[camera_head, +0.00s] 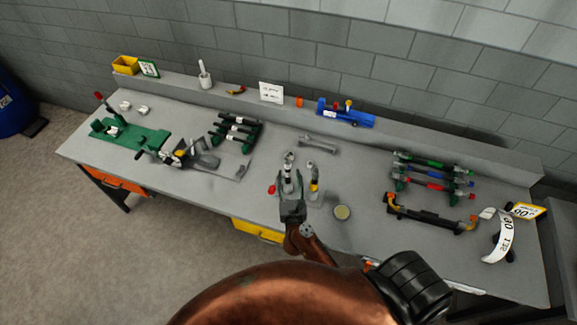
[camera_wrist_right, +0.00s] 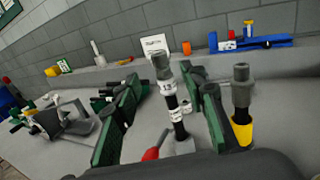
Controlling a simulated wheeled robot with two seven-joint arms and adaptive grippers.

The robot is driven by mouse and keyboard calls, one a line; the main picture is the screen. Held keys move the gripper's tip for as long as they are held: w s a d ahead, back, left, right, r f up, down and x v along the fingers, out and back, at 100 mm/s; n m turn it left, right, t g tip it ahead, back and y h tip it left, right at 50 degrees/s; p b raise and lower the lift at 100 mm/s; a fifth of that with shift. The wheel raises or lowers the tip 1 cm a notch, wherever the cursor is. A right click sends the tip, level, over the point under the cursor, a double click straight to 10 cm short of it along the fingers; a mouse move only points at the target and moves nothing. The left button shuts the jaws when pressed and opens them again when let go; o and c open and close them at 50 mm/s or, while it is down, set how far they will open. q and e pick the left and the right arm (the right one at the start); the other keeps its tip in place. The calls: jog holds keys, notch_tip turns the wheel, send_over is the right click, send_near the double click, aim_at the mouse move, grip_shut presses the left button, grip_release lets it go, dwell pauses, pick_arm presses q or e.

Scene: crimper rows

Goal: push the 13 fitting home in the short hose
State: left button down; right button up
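An upright piece (camera_wrist_right: 166,88), probably the short hose with its fitting, has a grey top, a pale marked band and a dark lower part. It leans slightly in the right wrist view and also shows in the head view (camera_head: 288,157). I cannot read a 13 on it. My right gripper (camera_wrist_right: 170,98) is around it, one dark green finger on each side, with gaps visible. In the head view the gripper (camera_head: 290,180) is near the bench's front middle. A grey and black upright piece (camera_wrist_right: 240,90) with a yellow collar (camera_wrist_right: 242,132) stands right of the right finger. My left gripper is not in view.
A red knob (camera_head: 271,189) is left of the gripper. Racked hoses stand left (camera_head: 236,131) and right (camera_head: 432,185). A green tool (camera_head: 130,136) is far left.

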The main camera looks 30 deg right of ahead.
jog(key=shift+v, duration=1.55)
jog(key=shift+a, duration=0.1)
